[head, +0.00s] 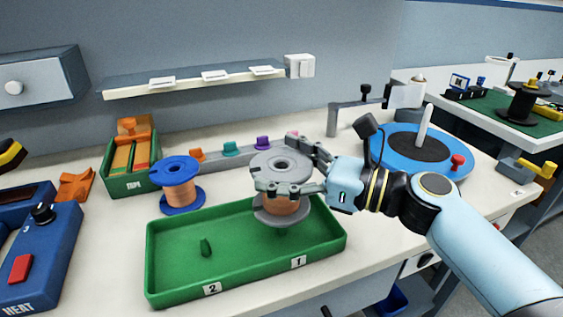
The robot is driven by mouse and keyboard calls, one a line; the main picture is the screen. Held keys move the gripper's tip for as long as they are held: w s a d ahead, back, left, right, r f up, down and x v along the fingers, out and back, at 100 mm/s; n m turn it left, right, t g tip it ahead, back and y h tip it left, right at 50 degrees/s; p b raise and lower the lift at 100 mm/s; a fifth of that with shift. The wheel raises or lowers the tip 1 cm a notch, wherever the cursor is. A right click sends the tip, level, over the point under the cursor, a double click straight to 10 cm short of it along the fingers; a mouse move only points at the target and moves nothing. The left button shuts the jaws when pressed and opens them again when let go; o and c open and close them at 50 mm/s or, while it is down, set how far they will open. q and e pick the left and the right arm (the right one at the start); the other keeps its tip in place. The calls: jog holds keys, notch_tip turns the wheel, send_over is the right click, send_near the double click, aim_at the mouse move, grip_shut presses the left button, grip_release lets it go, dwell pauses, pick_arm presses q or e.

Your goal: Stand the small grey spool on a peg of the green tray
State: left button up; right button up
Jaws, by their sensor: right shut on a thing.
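The grey spool (282,164), wound with copper-coloured wire, is upright over the right part of the green tray (165,290), near label 1. My right gripper (268,170) is shut on its upper grey flange, reaching in from the right. The lower flange shows above the tray floor with a dark patch beneath it. I cannot tell whether the spool is around a peg, as any peg there is hidden. My left gripper is not in view.
A blue spool (179,186) with copper wire stands just behind the tray's left part. A grey rail (215,162) with coloured clips lies behind. A blue turntable (450,167) is at right, a blue heater box (40,250) at left. The tray's left part is mostly clear.

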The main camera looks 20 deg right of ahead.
aim_at(298, 203)
jog(key=shift+f, duration=0.35)
dwell(0.7)
jog(key=shift+f, duration=0.2)
jog(key=shift+f+b, duration=1.1)
jog(key=shift+f, duration=0.2)
dwell(0.5)
jog(key=shift+f, duration=0.15)
jog(key=shift+f+b, duration=0.95)
jog(key=shift+f, duration=0.25)
jog(key=shift+f, duration=0.15)
